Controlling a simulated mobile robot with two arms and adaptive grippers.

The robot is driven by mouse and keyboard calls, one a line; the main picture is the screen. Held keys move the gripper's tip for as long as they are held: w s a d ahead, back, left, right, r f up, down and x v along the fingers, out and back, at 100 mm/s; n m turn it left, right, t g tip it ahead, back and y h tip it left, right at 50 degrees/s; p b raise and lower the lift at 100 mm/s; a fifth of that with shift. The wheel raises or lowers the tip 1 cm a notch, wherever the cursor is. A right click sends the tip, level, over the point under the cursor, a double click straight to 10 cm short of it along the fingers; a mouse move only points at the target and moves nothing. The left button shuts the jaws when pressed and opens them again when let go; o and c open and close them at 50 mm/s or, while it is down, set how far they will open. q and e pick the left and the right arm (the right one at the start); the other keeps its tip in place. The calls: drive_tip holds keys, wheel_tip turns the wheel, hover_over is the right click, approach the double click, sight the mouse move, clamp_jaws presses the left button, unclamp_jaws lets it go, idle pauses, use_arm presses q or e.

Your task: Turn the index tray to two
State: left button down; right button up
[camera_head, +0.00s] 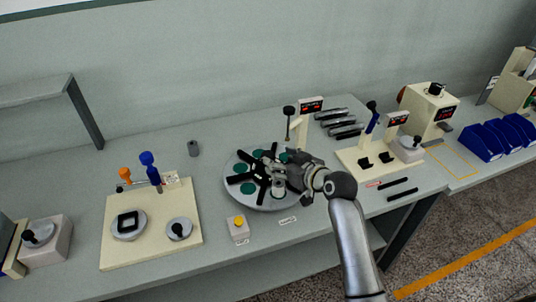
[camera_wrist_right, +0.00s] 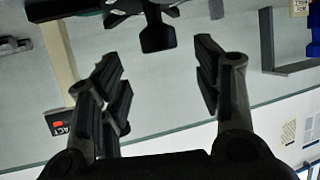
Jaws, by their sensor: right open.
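The index tray (camera_head: 262,202) is a round grey disc with green round pads and a black star-shaped hub with several arms (camera_head: 246,177). It sits mid-bench in the head view. My right gripper (camera_head: 279,178) is over the right side of the tray and hides part of the hub and rim. In the right wrist view my right gripper (camera_wrist_right: 160,85) is open, its black fingers apart. A black paddle-ended arm of the hub (camera_wrist_right: 158,36) shows between and beyond the fingertips. I cannot tell whether a finger touches it. The tray's number is not readable. My left gripper is not in view.
A post with a small red display (camera_head: 311,105) stands behind the tray; the display also shows in the wrist view (camera_wrist_right: 59,122). A cream fixture board (camera_head: 150,250) is left, another station (camera_head: 378,160) right.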

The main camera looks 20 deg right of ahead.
sight(270, 156)
drive_tip(key=x, duration=0.7)
drive_tip(key=shift+w+f+p, duration=0.2)
drive_tip(key=shift+p, duration=0.15)
clamp_jaws()
